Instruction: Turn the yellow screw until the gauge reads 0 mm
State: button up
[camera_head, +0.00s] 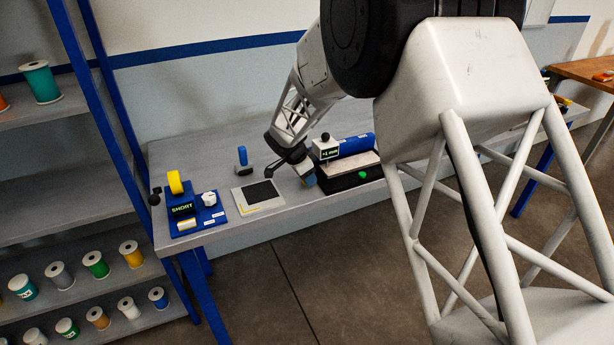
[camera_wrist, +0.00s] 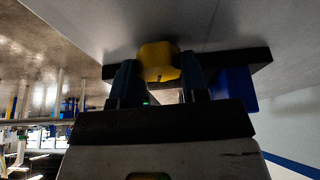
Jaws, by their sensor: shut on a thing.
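The yellow screw (camera_wrist: 159,60) shows in the wrist view as a faceted knob under a dark plate (camera_wrist: 235,68). My gripper (camera_wrist: 160,76) has one finger on each side of the screw and is shut on it. In the head view my gripper (camera_head: 306,176) is at the left side of the resin bath (camera_head: 345,181), and it hides the screw there. The gauge (camera_head: 326,149) stands on top of the bath, with a small dark display and a round knob. Its reading looks like +1 mm, but the digits are too small to be sure.
A blue roller (camera_head: 356,144) lies behind the bath, and a green knob (camera_head: 362,174) is on its front. Left of my gripper are a pale plate with a black pad (camera_head: 258,193), a blue-handled tool (camera_head: 243,157) and a blue board (camera_head: 190,221).

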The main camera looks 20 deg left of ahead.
jog(key=shift+m+g+h, duration=0.4)
jog(key=shift+m+h, duration=0.1)
jog(key=shift+m, duration=1.3)
jog(key=o, duration=0.9)
jog(key=shift+o, duration=0.2)
jog(key=shift+r, duration=0.1)
jog(key=v, duration=0.7)
jog(key=shift+a+r, duration=0.15)
jog(key=shift+r, duration=0.2)
